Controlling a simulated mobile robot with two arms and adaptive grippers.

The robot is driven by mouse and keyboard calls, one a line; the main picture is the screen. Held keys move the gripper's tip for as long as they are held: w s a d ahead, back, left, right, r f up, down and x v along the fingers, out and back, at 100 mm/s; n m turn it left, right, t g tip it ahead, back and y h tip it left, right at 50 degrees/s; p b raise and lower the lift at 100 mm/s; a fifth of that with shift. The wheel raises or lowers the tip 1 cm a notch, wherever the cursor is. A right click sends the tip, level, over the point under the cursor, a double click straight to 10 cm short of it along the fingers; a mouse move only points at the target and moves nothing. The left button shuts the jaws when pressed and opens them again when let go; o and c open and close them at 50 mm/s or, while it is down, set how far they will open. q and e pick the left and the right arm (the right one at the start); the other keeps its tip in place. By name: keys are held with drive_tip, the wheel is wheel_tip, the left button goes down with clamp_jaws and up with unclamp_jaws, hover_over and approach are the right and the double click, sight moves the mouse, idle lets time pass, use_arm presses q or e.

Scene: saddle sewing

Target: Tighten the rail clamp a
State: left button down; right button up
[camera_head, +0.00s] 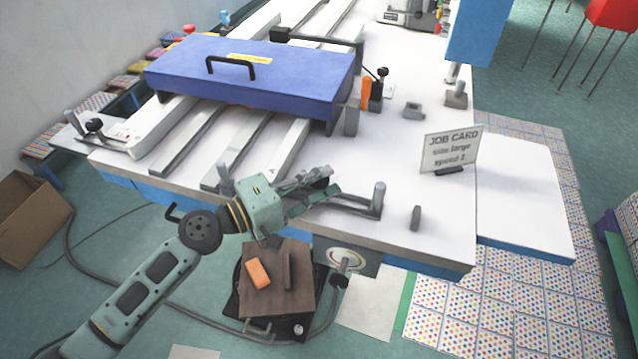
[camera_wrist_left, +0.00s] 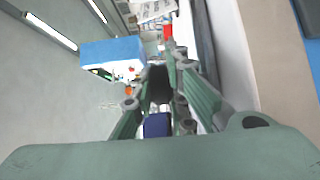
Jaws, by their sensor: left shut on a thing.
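My left gripper (camera_head: 322,189) reaches in from the lower left, over the front edge of the white table. It is shut on a small dark part (camera_head: 321,182), which the fingers mostly hide. In the left wrist view my left gripper (camera_wrist_left: 168,85) shows its two green ribbed fingers with a dark part (camera_wrist_left: 159,84) between them. A grey clamp bar with an upright post (camera_head: 378,197) lies just right of the fingers. Another clamp with a black ball knob (camera_head: 94,125) is at the table's left end. No label shows which one is clamp a. My right gripper is out of view.
A blue box cover with a black handle (camera_head: 245,80) sits across the long rails behind the gripper. A job card (camera_head: 452,150) stands at the right. A short grey peg (camera_head: 416,217) stands near the front edge. A brown board with an orange block (camera_head: 258,272) is below.

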use_arm(q)
drive_tip(key=shift+w+r, duration=0.1)
drive_tip(key=shift+r, duration=0.15)
drive_tip(key=c, duration=2)
unclamp_jaws()
drive_tip(key=shift+o, duration=1)
drive_tip(key=shift+f, duration=0.1)
drive_tip(key=v, duration=1.2)
drive_tip(key=shift+a, duration=0.1)
